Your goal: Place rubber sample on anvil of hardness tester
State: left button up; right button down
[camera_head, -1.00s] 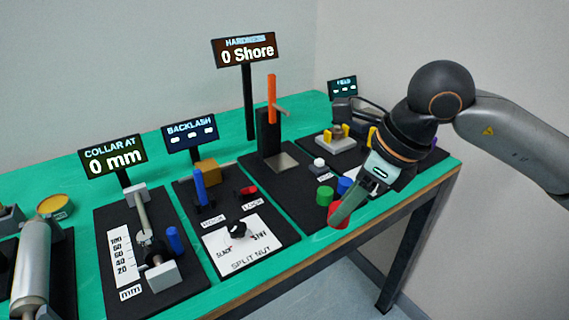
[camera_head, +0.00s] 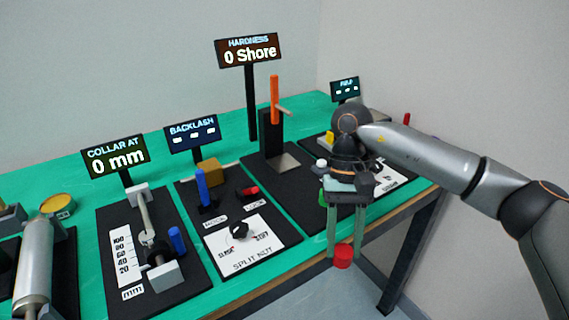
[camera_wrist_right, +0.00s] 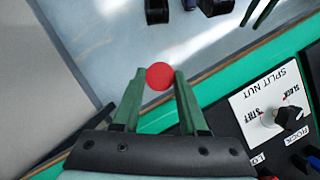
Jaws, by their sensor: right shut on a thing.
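My right gripper (camera_head: 344,242) points down and is shut on a red round rubber sample (camera_head: 343,257). In the head view the sample appears beyond the table's front edge. The wrist view shows the red sample (camera_wrist_right: 159,76) between the green fingertips. The hardness tester (camera_head: 270,132) is a black post with an orange lever (camera_head: 275,100) and a bare-looking grey anvil plate (camera_head: 284,162). It stands behind and left of the gripper, clear of it. Its sign reads 0 Shore. My left gripper is not in view.
A green sample (camera_head: 322,195) and a white one (camera_head: 321,163) stand on the tester's black board, partly beside my arm. The split nut panel (camera_head: 240,246) and blue lever (camera_head: 201,186) are to the left. The collar rig (camera_head: 140,250) is further left.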

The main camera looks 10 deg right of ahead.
aim_at(284, 162)
jog(key=k, duration=0.45)
jog(key=k+u, duration=0.1)
jog(key=u, duration=0.35)
jog(key=k+u, duration=0.1)
jog(key=u, duration=0.35)
jog(key=l+u, duration=0.15)
jog(key=u, duration=0.25)
jog(key=k+l+u, duration=0.1)
jog(key=u, duration=0.3)
jog(key=k+l, duration=0.15)
jog(key=l, duration=0.2)
jog(key=k+l, duration=0.15)
jog(key=l, duration=0.2)
jog(key=k+l, duration=0.2)
jog(key=l, duration=0.15)
jog(key=k+l, duration=0.15)
jog(key=l, duration=0.2)
jog(key=i+l, duration=0.7)
jog(key=l, duration=0.2)
